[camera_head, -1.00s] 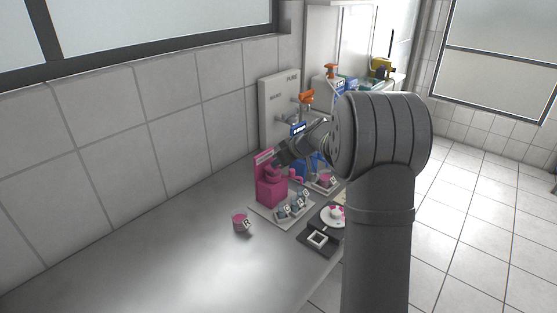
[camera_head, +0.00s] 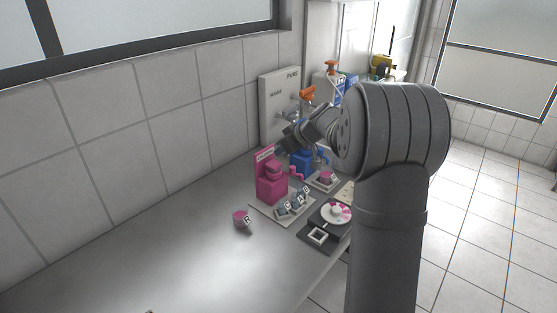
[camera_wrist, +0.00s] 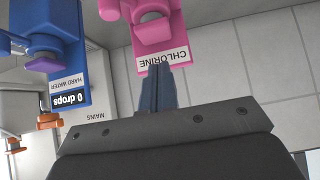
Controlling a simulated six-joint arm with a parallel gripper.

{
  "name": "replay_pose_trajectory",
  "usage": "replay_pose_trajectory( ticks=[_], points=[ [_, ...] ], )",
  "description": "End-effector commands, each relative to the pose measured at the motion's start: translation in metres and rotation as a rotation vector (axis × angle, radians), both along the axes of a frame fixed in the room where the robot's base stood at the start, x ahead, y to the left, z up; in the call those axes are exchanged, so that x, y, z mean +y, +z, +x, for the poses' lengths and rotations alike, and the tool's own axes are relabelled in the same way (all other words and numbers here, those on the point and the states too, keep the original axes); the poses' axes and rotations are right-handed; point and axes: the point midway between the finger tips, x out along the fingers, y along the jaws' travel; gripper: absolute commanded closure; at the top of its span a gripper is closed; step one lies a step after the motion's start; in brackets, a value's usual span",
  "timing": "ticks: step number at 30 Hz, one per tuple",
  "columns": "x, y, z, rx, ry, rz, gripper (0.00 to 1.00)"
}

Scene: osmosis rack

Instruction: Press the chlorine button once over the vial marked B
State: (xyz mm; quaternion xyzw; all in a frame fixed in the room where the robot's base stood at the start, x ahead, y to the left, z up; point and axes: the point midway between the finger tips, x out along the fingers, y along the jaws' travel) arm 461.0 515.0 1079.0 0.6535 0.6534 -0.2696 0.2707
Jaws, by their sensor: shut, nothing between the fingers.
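The pink chlorine dispenser (camera_head: 271,186) stands on the bench; its label reads CHLORINE. In the wrist view the pink dispenser (camera_wrist: 158,28) is at the top, with the label behind my fingertips. My gripper (camera_head: 281,151) is shut and empty, just above the dispenser's top; its dark fingers (camera_wrist: 158,88) point up towards the CHLORINE label in the wrist view. I cannot tell whether they touch it. Several small labelled vials (camera_head: 292,208) stand on the pale tray (camera_head: 263,209) in front of the dispenser. Their letters are too small to tell which is B.
A blue dispenser (camera_head: 301,162) stands just behind; its HARD WATER display (camera_wrist: 70,100) reads 0 drops. A black device (camera_head: 314,244) with a white dish (camera_head: 336,212) lies at the right. The front left bench is clear.

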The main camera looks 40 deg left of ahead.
Motion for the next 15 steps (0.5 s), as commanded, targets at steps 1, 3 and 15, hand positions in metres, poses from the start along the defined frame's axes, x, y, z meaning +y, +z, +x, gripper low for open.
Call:
replay_pose_trajectory(
  ticks=[1, 3, 15],
  points=[
    [-0.01, 0.011, 0.001, -0.003, -0.004, 0.003, 1.0],
    [-0.021, 0.023, 0.001, -0.003, -0.004, 0.003, 1.0],
    [-0.057, 0.057, 0.001, -0.001, -0.001, 0.002, 1.0]
  ],
)
